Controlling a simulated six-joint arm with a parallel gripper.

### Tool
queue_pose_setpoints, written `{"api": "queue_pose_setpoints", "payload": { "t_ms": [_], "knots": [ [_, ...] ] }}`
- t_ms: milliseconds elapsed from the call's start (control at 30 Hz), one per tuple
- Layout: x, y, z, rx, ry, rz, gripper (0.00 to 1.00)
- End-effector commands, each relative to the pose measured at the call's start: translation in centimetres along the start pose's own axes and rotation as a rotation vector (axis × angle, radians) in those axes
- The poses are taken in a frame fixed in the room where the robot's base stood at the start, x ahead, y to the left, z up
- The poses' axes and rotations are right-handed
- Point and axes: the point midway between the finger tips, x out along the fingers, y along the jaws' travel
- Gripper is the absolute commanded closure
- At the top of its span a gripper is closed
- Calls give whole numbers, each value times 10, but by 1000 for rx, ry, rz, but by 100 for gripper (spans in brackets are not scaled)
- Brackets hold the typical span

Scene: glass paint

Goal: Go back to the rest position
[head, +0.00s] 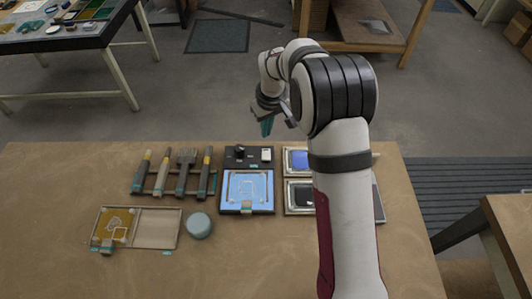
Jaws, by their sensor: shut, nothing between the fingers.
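My gripper (266,127) hangs over the far side of the brown work table (60,250), above the far table edge in the picture. Its teal fingers point down and are shut with nothing between them. My arm rises from the near right and bends left at the top. It hides part of the trays at the right of the table.
A rack of brushes and tools (163,194), a lit blue panel (232,206), a two-part tray (158,243) and a round grey-blue lid or pot (199,225) occupy the table. Trays with blue (297,160) and black (298,195) contents lie beside my arm. The table's front left is clear.

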Motion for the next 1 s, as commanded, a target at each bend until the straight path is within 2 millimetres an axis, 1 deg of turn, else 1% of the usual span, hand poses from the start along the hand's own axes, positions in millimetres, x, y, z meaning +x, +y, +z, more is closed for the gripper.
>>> {"api": "queue_pose_setpoints", "payload": {
  "t_ms": [400,467,533,567,600,633,667,700,733,767,800,900,1000],
  "knots": [
    [-2,0,0,2,0,0,100],
    [-11,0,5,23,-1,-2,100],
    [-38,-3,24,97,-8,-8,100],
    [-55,-5,37,148,-13,-12,100],
    [-80,-10,61,227,-23,-20,100],
    [-99,-16,82,297,-32,-26,100],
    [-116,-23,105,369,-42,-33,100],
    [-136,-34,137,466,-56,-43,100],
    [-147,-44,161,537,-67,-49,100],
    [-157,-54,184,607,-78,-56,100],
    [-165,-67,215,694,-92,-64,100],
    [-171,-97,275,871,-125,-79,100],
    [-168,-116,309,977,-147,-87,100]
  ]
}}
